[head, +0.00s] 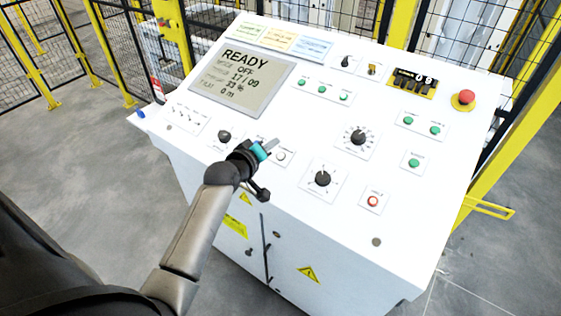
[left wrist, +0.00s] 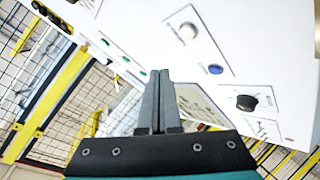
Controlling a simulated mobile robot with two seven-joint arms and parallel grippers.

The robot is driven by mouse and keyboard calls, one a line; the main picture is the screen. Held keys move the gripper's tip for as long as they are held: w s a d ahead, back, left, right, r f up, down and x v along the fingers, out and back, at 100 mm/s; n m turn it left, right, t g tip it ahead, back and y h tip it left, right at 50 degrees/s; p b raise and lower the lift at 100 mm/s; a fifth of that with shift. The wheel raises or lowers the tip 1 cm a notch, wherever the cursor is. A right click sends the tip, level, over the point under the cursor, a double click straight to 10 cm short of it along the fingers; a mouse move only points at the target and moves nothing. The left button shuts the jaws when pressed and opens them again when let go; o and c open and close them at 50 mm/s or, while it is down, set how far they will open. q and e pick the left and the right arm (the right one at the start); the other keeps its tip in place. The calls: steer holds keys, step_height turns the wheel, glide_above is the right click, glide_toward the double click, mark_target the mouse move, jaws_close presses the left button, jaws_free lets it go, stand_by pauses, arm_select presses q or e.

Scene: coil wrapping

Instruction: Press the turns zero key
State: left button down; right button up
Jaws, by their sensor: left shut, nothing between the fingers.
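The control panel (head: 320,115) is a sloped white console top with keys, knobs and a screen. Its key labels are too small to read, so I cannot tell which is the turns zero key. My left gripper (head: 272,144) is shut and empty above the panel's lower left part, just above a round white key (head: 282,157). In the left wrist view the shut fingers (left wrist: 162,74) are apart from that white key (left wrist: 188,30) and a blue key (left wrist: 215,69). The blue key is hidden behind my gripper in the head view. My right gripper is out of view.
The screen (head: 243,82) reads READY. Black knobs (head: 224,136) and (head: 323,179) flank the gripper. Yellow fencing surrounds the console.

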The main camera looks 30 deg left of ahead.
mark_target(281, 156)
arm_select(q)
steer(key=f+b, duration=0.1)
steer(key=w+f+b, duration=0.1)
steer(key=f+b, duration=0.1)
steer(key=shift+w+d+f, duration=0.1)
steer(key=shift+w+f, duration=0.15)
steer(key=shift+w+f+b, duration=0.3)
steer(key=shift+f+b, duration=0.2)
steer(key=shift+f, duration=0.05)
steer(key=shift+f, duration=0.1)
stand_by(1.5)
steer(key=shift+w+f, duration=0.2)
steer(key=shift+f, duration=0.1)
steer(key=shift+w+f+b, duration=0.15)
steer(key=shift+f+b, duration=0.25)
stand_by(0.6)
stand_by(0.3)
steer(key=shift+s+r+p, duration=0.35)
steer(key=shift+r+p, duration=0.4)
steer(key=shift+p, duration=0.35)
